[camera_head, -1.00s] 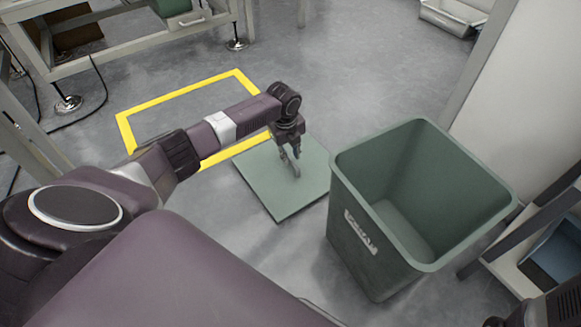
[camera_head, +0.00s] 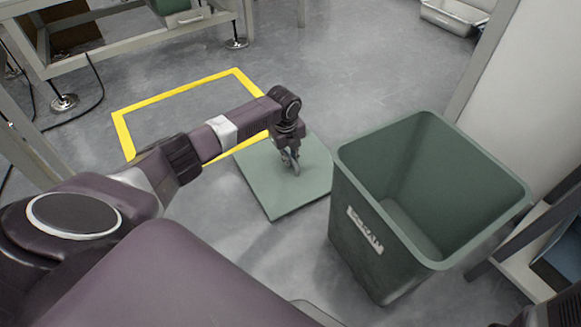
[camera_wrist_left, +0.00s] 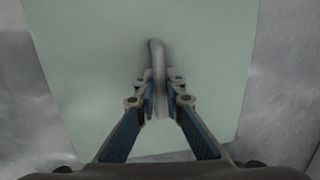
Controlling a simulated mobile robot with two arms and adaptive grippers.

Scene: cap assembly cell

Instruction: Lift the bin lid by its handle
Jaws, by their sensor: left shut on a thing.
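The bin lid (camera_head: 262,192) is a flat, pale green square plate lying left of the open bin in the head view. It fills much of the left wrist view (camera_wrist_left: 90,60). Its handle (camera_wrist_left: 157,58) is a slim grey bar. My left gripper (camera_head: 291,165) points down over the lid's middle. In the left wrist view its fingers (camera_wrist_left: 157,92) are shut on the handle from both sides. I cannot tell for sure whether the lid touches the floor. My right gripper does not show.
The dark green bin (camera_head: 370,205) stands open and empty, close to the right of the lid. A yellow floor outline (camera_head: 185,88) lies behind and left of the lid, partly hidden by my arm. A workbench (camera_head: 120,42) stands at upper left, a shelf (camera_head: 530,255) at right.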

